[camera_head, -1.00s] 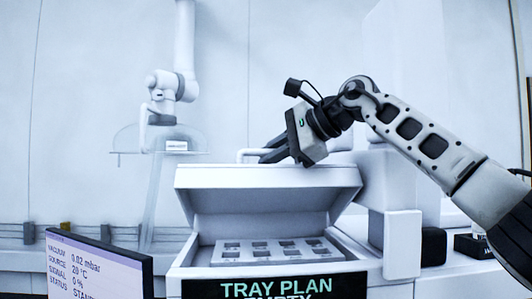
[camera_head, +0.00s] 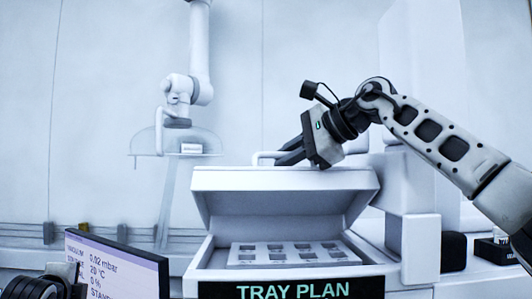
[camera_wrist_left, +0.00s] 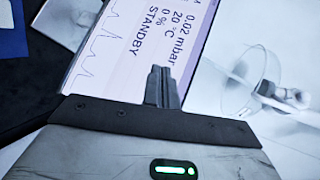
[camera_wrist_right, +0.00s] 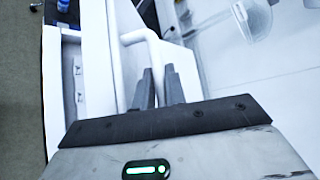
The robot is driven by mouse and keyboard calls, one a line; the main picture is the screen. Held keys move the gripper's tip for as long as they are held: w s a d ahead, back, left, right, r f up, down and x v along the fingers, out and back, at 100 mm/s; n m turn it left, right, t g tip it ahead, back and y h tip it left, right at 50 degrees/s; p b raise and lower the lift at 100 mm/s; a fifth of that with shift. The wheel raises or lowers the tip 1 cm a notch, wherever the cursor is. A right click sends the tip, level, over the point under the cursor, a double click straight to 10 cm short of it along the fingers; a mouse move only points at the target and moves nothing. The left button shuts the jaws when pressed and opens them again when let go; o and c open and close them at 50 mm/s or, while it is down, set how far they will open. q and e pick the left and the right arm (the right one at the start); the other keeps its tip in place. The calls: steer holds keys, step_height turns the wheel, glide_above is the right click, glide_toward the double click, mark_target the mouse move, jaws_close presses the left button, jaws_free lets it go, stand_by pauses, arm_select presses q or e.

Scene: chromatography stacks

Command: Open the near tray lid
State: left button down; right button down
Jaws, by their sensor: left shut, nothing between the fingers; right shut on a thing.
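The near tray lid (camera_head: 285,180) is a white lid, raised and tilted partly open above its tray box (camera_head: 205,268). My right gripper (camera_head: 282,157) is shut on the lid's white bar handle (camera_head: 262,155) at the top. In the right wrist view the handle (camera_wrist_right: 138,37) runs down to the closed fingers (camera_wrist_right: 158,88). Inside the box lies a white plate (camera_head: 295,264) with several square slots. My left gripper is shut and empty; in the left wrist view its fingertips (camera_wrist_left: 160,82) are in front of the monitor screen (camera_wrist_left: 120,35).
The monitor (camera_head: 115,265) stands at the left front, beside the box. A "TRAY PLAN" sign (camera_head: 290,290) is on the box front. A white arm (camera_head: 190,90) and a clear dome (camera_head: 200,140) are behind. Dark blocks (camera_head: 454,251) sit at the right.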

mark_target(266, 171)
arm_select(q)
steer(key=d+r+m+h, duration=0.1)
steer(key=d+r+m, duration=0.15)
steer(key=r, duration=0.65)
steer(key=d+r+m+h, duration=0.15)
steer(key=d+r, duration=0.25)
steer(key=r, duration=0.4)
steer(key=s+d+r+m, duration=0.2)
steer(key=d+r+m, duration=0.1)
steer(key=d, duration=0.4)
steer(key=s+d+r+m+h, duration=0.1)
steer(key=s+d+r+m, duration=0.2)
steer(key=d+r, duration=0.3)
steer(key=s+d+r+m+h, duration=0.1)
steer(key=d+r+m, duration=0.3)
steer(key=d, duration=0.6)
steer(key=shift+s+r+m+h, duration=0.25)
steer(key=shift+s+r+m, duration=0.2)
steer(key=shift+s, duration=0.3)
steer(key=s+d+r+m+y, duration=0.1)
steer(key=s+d+r+m, duration=0.1)
steer(key=s+d+m, duration=0.6)
steer(key=w+d+f, duration=0.1)
steer(key=w, duration=0.1)
steer(key=w+d+f+n, duration=0.1)
steer(key=w, duration=0.2)
steer(key=w+d+f+n, duration=0.1)
steer(key=w, duration=0.1)
steer(key=shift+w+f, duration=0.2)
steer(key=shift+f, duration=0.2)
